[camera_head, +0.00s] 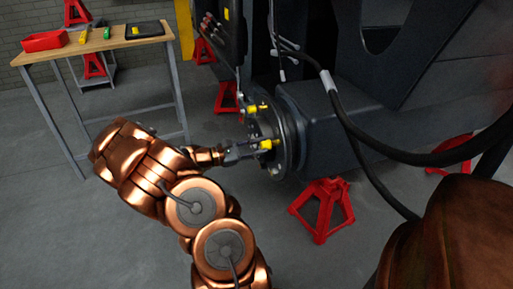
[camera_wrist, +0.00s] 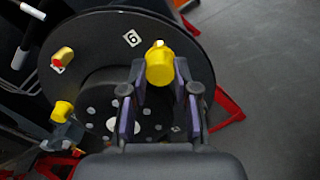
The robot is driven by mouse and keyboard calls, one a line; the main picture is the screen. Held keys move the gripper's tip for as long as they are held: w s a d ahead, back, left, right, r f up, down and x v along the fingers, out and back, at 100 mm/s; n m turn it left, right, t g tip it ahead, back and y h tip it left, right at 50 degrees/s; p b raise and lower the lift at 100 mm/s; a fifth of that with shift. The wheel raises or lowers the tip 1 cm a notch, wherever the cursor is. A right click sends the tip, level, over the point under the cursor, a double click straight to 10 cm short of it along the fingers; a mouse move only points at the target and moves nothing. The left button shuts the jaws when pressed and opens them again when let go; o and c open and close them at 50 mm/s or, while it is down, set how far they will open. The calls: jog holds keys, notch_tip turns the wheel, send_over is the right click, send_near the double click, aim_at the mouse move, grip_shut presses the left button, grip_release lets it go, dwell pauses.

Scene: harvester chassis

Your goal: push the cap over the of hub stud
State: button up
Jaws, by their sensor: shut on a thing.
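The hub (camera_wrist: 95,35) is a dark round flange with a light label marked 6. In the head view the hub (camera_head: 296,135) sits on the side of the chassis. My gripper (camera_wrist: 160,80) is shut on a yellow cap (camera_wrist: 160,66), one finger on each side. The cap is right at the hub face; any stud behind it is hidden, so I cannot tell how far it is on. In the head view my gripper (camera_head: 243,150) reaches the hub from the left, with the yellow cap (camera_head: 267,144) at its tip.
Two other yellow pieces are at the hub's left in the wrist view, an upper one (camera_wrist: 64,57) with a red end and a lower one (camera_wrist: 62,111). A red jack stand (camera_head: 322,208) stands below the chassis. Black hoses (camera_head: 345,120) hang right of the hub. A workbench (camera_head: 90,42) is back left.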

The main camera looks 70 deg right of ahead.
jog(key=shift+x, duration=1.7)
dwell(0.3)
jog(key=o, duration=0.9)
jog(key=shift+p+v, duration=0.75)
jog(key=shift+v, duration=1.75)
jog(key=v, duration=1.2)
